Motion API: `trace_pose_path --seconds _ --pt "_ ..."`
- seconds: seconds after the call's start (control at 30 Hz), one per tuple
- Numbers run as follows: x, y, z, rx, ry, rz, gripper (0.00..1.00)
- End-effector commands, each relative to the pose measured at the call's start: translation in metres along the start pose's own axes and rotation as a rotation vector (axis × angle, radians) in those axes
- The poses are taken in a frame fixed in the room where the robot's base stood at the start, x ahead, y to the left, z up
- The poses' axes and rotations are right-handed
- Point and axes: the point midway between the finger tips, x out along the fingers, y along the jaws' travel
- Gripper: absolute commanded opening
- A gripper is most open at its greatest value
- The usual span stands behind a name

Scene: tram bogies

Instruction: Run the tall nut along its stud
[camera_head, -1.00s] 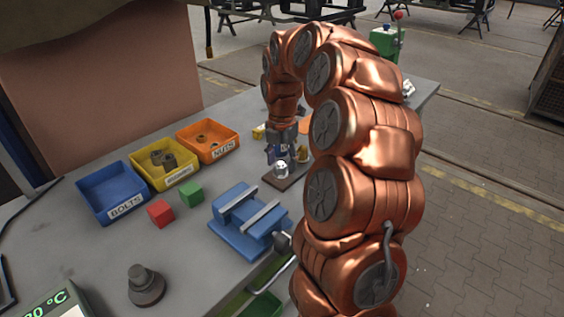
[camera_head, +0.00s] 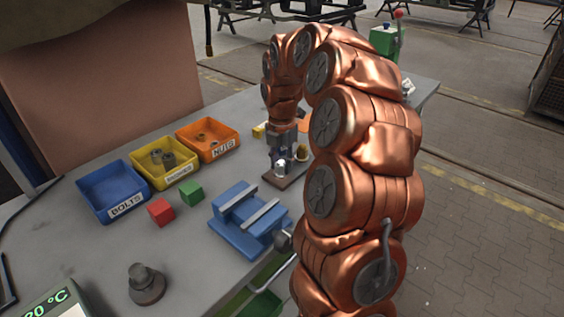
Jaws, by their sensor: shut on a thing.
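My gripper (camera_head: 281,160) points down over a small dark board (camera_head: 284,184) on the bench, behind the blue vise. It is shut on a small pale metal piece (camera_head: 280,171) low between its fingers, which looks like the tall nut. The stud is hidden by the fingers and the nut, so I cannot tell how far the nut sits along it. A small brass-coloured piece (camera_head: 302,152) stands on the board just right of the gripper.
The blue vise (camera_head: 243,222) stands in front of the board. Red (camera_head: 160,212) and green (camera_head: 191,192) cubes and blue (camera_head: 108,188), yellow (camera_head: 148,178) and orange (camera_head: 222,135) bins lie to the left. A dark stepped knob (camera_head: 146,285) stands near the front.

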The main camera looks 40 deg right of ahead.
Motion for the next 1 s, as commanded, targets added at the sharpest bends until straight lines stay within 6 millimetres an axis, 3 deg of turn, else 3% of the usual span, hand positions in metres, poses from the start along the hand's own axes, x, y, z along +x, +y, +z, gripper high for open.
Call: trace_pose_path --seconds 0.47,1.0 --pt "0.0012 -0.0002 0.0004 0.088 -0.001 0.0 0.0" --pt "0.0021 -0.0025 -0.0002 0.555 -0.002 0.001 0.0"
